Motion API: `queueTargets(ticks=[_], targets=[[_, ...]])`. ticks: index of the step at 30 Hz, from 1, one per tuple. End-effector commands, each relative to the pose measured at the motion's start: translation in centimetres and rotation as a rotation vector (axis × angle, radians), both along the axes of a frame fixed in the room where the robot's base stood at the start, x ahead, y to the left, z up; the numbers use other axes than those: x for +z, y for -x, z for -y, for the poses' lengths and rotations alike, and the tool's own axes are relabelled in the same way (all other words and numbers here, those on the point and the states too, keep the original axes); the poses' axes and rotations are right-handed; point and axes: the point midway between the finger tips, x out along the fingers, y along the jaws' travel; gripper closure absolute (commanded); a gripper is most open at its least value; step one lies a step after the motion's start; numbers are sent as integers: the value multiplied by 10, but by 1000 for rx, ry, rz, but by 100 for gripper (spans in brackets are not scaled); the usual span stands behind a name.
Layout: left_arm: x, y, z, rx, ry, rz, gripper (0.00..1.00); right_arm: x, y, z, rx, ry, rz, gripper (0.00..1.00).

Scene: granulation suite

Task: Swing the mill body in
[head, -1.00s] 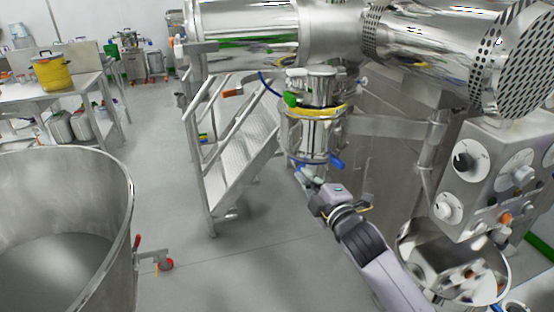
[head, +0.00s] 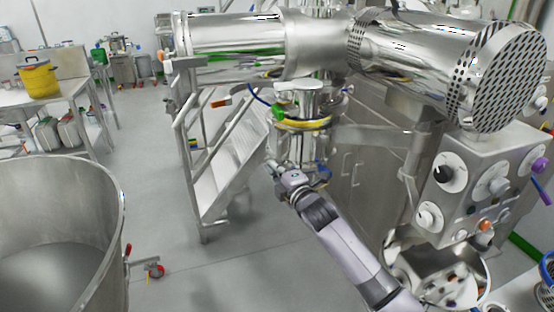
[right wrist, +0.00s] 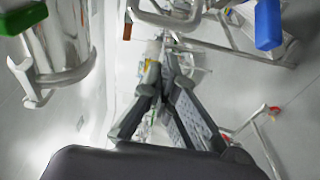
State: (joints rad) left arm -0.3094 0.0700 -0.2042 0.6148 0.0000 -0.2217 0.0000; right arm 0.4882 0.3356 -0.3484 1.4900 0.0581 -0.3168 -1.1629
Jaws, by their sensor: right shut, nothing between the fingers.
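The mill body (head: 298,148) is an upright shiny steel cylinder with a yellow ring near its top and green and blue handles. It hangs below the horizontal steel housing (head: 330,45), beside a bracket arm (head: 375,138) that runs to a steel post. My right gripper (head: 273,165) is at the lower left side of the mill body, and my wrist hides part of its lower end. In the right wrist view its fingers (right wrist: 166,58) are shut and empty, with curved steel at left and a blue handle (right wrist: 268,25) at upper right. Contact cannot be told. My left gripper is not in view.
Metal steps with rails (head: 215,165) stand just left of the mill body. A control box with knobs (head: 468,185) and a steel bowl (head: 470,280) are at right. A large steel vessel (head: 95,215) fills the lower left. Open floor lies between vessel and steps.

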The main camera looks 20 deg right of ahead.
Motion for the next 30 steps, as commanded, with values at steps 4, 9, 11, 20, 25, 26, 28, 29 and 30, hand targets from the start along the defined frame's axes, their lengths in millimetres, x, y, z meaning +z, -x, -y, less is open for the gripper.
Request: queueTargets(ticks=[4, 9, 11, 20, 25, 26, 28, 29, 30], targets=[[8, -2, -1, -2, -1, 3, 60, 1, -13, 9, 0, 2, 0, 100], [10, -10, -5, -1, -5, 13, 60, 0, -19, 13, 1, 1, 1, 100], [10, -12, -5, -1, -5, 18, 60, 0, -20, 14, 1, 1, 1, 100], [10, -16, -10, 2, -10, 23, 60, -1, -20, 14, 0, 0, 1, 100], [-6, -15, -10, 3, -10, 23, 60, -4, -35, 15, -28, -2, 4, 100], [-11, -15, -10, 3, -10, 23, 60, -6, -40, 16, -39, -2, 4, 100], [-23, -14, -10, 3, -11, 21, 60, -6, -54, 17, -65, -2, 7, 100], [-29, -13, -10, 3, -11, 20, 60, -7, -59, 17, -76, -3, 6, 100], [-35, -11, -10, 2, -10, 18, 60, -6, -66, 19, -91, -3, 6, 100]])
